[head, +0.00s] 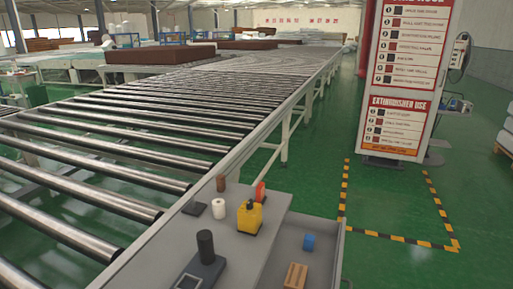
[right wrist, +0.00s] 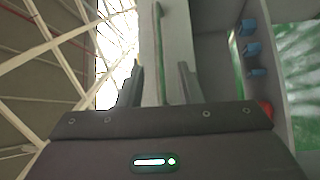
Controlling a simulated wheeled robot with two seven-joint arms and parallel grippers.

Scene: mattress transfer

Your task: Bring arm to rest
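Neither of my arms shows in the head view, and my left gripper is in no view. My right gripper (right wrist: 159,85) shows in the right wrist view, with its two dark fingers apart. I see nothing held between the fingers. A pale grey upright surface with a thin green strip lies beyond them; I cannot tell what it is. Roof beams fill the left side of that view.

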